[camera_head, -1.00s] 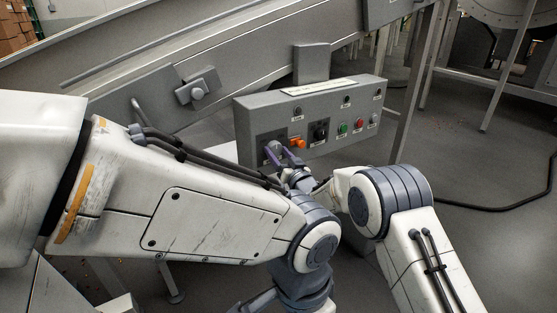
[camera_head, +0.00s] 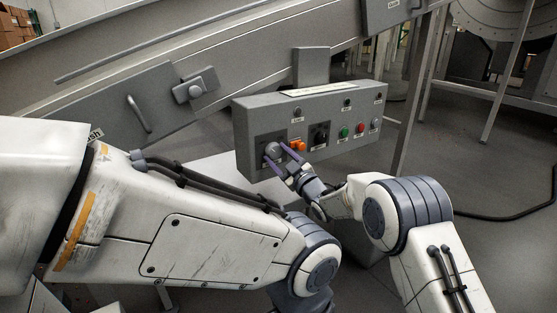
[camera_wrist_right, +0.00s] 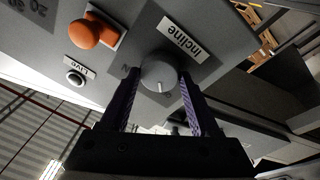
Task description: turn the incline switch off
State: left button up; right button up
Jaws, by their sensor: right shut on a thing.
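The incline switch is a round grey knob (camera_head: 272,151) on a dark plate at the left end of the grey control box (camera_head: 345,104). In the right wrist view the knob (camera_wrist_right: 159,76) sits below a white "Incline" label (camera_wrist_right: 181,38), with a pale pointer mark on its lower part. My right gripper (camera_head: 277,155) has its two purple fingers on either side of the knob, and in the right wrist view the gripper (camera_wrist_right: 160,88) is shut on it. My left arm (camera_head: 190,205) crosses the lower left of the head view; its gripper is not seen.
An orange switch (camera_head: 297,145) is just right of the knob and also shows in the right wrist view (camera_wrist_right: 85,34). A black switch (camera_head: 320,135), a green button (camera_head: 343,132) and a red button (camera_head: 360,128) follow. A sloping conveyor (camera_head: 230,60) runs behind.

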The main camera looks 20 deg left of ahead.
jog(key=shift+s+n, duration=0.1)
jog(key=shift+n, duration=0.4)
jog(key=o, duration=1.4)
jog(key=shift+c, duration=0.2)
jog(key=p+v, duration=0.2)
jog(key=v, duration=0.8)
jog(key=shift+d, duration=0.15)
jog(key=shift+s, duration=0.1)
